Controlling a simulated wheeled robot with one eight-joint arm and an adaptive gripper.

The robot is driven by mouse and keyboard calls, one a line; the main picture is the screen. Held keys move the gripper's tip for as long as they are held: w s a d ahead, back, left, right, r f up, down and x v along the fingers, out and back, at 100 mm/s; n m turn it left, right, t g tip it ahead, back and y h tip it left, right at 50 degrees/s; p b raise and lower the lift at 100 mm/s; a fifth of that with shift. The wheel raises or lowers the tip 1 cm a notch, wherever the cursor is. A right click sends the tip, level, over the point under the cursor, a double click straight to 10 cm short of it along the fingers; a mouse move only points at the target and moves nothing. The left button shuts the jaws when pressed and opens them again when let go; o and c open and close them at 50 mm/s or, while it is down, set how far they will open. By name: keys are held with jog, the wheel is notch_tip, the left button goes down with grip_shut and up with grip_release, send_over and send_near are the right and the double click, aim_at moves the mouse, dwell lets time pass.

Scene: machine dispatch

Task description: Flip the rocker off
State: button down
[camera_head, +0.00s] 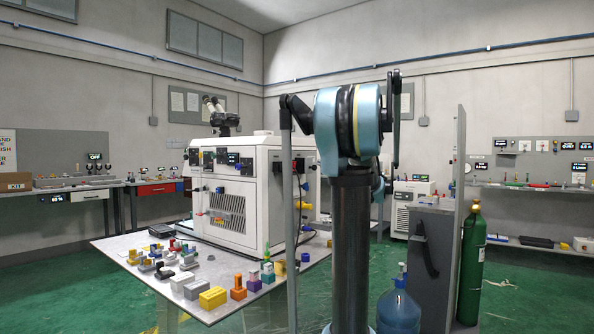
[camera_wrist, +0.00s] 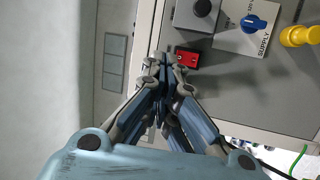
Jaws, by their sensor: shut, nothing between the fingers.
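A small red rocker (camera_wrist: 187,57) sits on the grey panel, near the upper middle of the wrist view. My gripper (camera_wrist: 164,58) is shut and empty. Its fingertips lie just left of the rocker in the picture. I cannot tell whether they touch it, and the rocker's tilt is too small to read. In the head view, I cannot make out the rocker or my gripper; my own arm and column fill the middle.
Beside the rocker are a grey box with a dark round button (camera_wrist: 203,8), a blue SUPPLY knob (camera_wrist: 254,23) and a yellow knob (camera_wrist: 300,36). In the head view, a white machine (camera_head: 258,190) stands on a table (camera_head: 130,246) with several small parts. A green cylinder (camera_head: 471,270) stands right.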

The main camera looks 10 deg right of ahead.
aim_at(294, 166)
jog(key=shift+s+f+n+g+y, duration=0.15)
jog(key=shift+f+n+g+y, duration=0.65)
jog(key=shift+n+g, duration=0.25)
jog(key=shift+s+f+n+g+y, duration=0.15)
jog(key=shift+f+n+g+y, duration=0.6)
jog(key=shift+n+g, duration=0.3)
jog(key=shift+a, duration=0.1)
jog(key=x, duration=1.4)
